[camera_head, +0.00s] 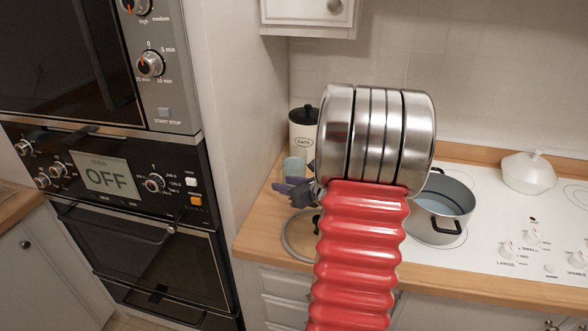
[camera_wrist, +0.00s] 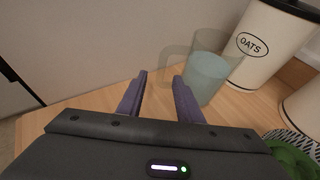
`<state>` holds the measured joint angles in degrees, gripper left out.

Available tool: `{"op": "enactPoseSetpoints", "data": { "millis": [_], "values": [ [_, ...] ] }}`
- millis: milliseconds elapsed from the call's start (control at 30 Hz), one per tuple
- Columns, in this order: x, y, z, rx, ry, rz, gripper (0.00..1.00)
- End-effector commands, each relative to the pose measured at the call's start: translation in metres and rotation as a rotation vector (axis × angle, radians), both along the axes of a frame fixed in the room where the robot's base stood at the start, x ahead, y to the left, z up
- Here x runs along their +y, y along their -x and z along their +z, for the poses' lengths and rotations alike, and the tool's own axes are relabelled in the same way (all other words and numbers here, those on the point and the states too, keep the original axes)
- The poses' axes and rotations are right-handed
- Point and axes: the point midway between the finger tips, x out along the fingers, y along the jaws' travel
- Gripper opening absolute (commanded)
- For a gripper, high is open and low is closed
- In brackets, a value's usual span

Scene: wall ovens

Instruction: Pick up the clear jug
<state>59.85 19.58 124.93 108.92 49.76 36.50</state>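The clear jug (camera_wrist: 208,78) is see-through, with bluish liquid in its lower part. It stands upright on the wooden counter (camera_wrist: 75,120), and its handle faces left in the wrist view. In the head view the jug (camera_head: 294,168) shows small, just beyond my gripper (camera_head: 292,189). In the wrist view my gripper (camera_wrist: 160,76) is open, with its two purple fingers apart and nothing held between them. The handle appears just beyond the fingertips. The right finger overlaps the jug's lower left in the picture; I cannot tell whether they touch.
A white OATS canister (camera_wrist: 262,45) stands close behind and right of the jug. A green object (camera_wrist: 292,152) lies at lower right. The head view shows a pot (camera_head: 440,212), a white lidded dish (camera_head: 528,172) and wall ovens (camera_head: 115,180) at left. A round lid (camera_head: 284,237) lies below my gripper.

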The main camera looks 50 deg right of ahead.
Motion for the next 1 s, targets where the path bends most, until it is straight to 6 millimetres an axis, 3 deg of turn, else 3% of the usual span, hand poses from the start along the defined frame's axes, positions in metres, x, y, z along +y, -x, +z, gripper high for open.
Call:
{"op": "enactPoseSetpoints", "data": {
  "millis": [400,1000],
  "values": [
    [-0.006,-0.041,-0.018,0.0,0.001,0.001,0.33],
    [-0.006,-0.041,-0.019,0.001,0.0,0.0,0.3]
  ]
}}
